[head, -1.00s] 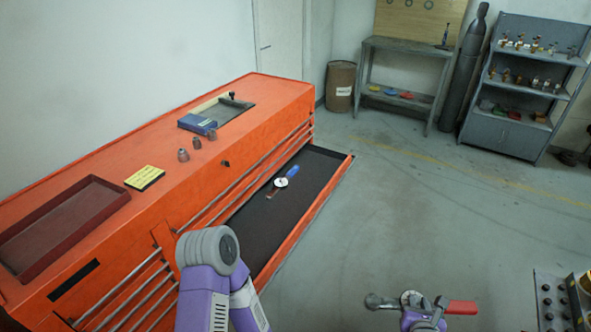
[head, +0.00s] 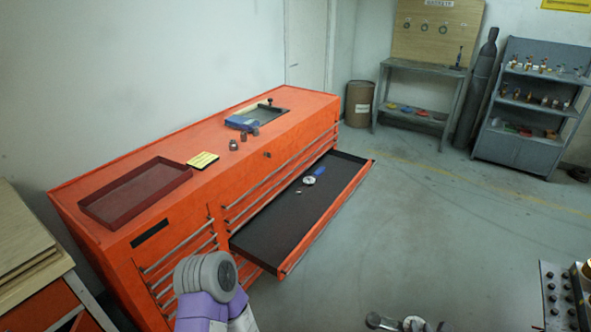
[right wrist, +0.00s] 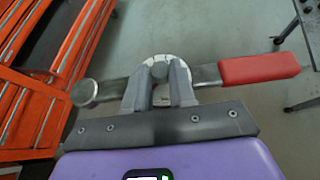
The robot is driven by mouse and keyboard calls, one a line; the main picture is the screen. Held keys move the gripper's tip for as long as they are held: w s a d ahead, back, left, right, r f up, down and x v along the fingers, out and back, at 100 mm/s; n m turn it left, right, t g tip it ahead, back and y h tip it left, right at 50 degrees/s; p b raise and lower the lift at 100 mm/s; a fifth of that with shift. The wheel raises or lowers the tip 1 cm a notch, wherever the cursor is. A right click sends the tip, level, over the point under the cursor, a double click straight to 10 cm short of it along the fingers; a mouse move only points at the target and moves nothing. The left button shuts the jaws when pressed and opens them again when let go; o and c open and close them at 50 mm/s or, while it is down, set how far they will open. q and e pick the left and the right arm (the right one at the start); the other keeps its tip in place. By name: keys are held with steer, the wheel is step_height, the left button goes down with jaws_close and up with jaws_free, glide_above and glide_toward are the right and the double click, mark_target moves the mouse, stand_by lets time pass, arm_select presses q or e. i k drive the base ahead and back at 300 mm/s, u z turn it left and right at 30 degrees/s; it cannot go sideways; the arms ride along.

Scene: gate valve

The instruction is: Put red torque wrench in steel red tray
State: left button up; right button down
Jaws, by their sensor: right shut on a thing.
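The red torque wrench (right wrist: 258,69) has a red grip, a steel shaft and a round head at its other end. My right gripper (right wrist: 160,84) is shut on its shaft, with the wrench lying across the jaws. In the head view only part of the wrench (head: 383,321) shows at the bottom edge, out over the floor and right of the cabinet. The dark red steel tray (head: 135,193) lies empty on top of the orange tool cabinet at the left, far from my right gripper. My left gripper is not in view.
A drawer (head: 265,225) of the orange cabinet (head: 270,110) stands open, with a blue-handled tool (head: 312,179) inside. A yellow notepad (head: 203,160), small sockets and a blue object (head: 240,122) sit on the cabinet top. A table with dark-knobbed parts (head: 553,300) stands at lower right.

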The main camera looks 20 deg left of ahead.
mark_target(135, 187)
steer(key=u, duration=2.35)
steer(key=i, duration=0.15)
